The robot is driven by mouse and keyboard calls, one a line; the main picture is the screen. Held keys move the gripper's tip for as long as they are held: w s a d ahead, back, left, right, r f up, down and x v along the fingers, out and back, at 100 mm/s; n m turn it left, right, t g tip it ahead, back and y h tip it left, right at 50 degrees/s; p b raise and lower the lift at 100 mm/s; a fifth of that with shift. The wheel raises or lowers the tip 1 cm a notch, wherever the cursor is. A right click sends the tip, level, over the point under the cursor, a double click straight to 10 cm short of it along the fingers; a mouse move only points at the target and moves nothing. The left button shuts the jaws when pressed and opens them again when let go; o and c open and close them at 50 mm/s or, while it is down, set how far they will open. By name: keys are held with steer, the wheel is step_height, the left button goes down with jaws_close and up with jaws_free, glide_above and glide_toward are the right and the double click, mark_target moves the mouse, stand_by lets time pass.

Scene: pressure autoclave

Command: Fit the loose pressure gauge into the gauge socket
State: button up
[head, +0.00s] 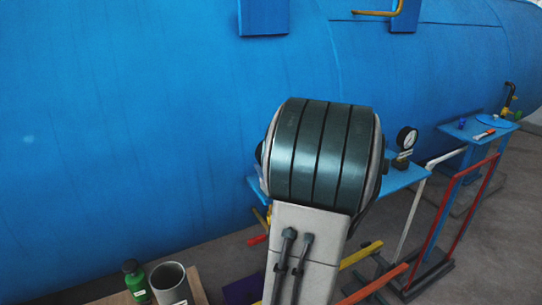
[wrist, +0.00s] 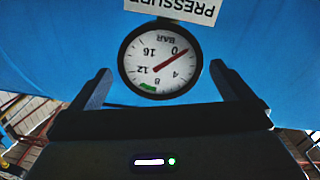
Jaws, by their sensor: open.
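A round pressure gauge (wrist: 160,62) with a white face, black rim and red needle near 0 shows upside down in the wrist view. It sits between the spread fingers of my gripper (wrist: 162,78), with a visible gap to each finger. In the head view, a gauge (head: 406,138) stands upright on a blue shelf (head: 404,179), just right of my arm. I cannot tell whether both views show the same gauge. My gripper is hidden behind my arm in the head view. I cannot make out the gauge socket in either view.
A white sign reading PRESSURE (wrist: 172,9) borders the gauge. The big blue vessel (head: 130,120) fills the back. A red rail (head: 457,208) and a second blue shelf (head: 478,130) stand at right. A green bottle (head: 135,280) and grey cup (head: 171,284) are at lower left.

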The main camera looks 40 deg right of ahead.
steer(key=v, duration=0.7)
steer(key=shift+s+b, duration=0.35)
steer(key=shift+b, duration=0.05)
steer(key=shift+w+a+r, duration=0.1)
